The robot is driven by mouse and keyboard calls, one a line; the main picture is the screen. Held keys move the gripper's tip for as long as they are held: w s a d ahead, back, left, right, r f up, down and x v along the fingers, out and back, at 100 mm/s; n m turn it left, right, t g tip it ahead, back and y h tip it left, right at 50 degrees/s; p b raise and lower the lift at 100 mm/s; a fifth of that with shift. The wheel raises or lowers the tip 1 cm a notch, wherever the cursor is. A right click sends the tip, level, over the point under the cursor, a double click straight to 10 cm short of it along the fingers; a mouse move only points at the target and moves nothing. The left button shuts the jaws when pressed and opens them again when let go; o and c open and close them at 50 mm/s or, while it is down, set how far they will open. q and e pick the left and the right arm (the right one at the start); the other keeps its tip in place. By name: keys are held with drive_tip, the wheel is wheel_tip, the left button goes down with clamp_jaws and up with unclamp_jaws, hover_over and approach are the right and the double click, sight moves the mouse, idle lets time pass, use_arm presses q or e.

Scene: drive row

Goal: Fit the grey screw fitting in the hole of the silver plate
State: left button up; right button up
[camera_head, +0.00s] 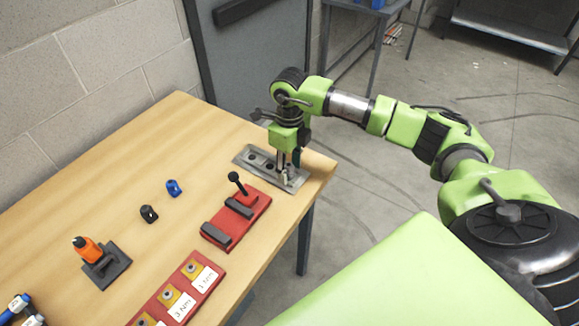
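The silver plate (242,152) lies flat near the far right corner of the wooden table, with dark round holes along it. My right gripper (288,165) points down over the right part of this plate, with its tips close to the surface. A small grey piece (284,177) shows at the tips, right at the plate. It may be the grey screw fitting, but it is too small to tell whether the fingers are closed on it or how deep it sits. The gripper hides that part of the plate. My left gripper is out of view.
A red block (246,212) with a black-knobbed lever stands just in front of the plate. A red rack (198,284) with labelled pads, black (149,213) and blue (173,187) small parts, and an orange-handled tool (88,249) lie farther left.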

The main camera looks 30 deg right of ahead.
wheel_tip(320, 180, up, 12)
idle(0.6)
drive_tip(key=shift+f, duration=0.1)
idle(0.4)
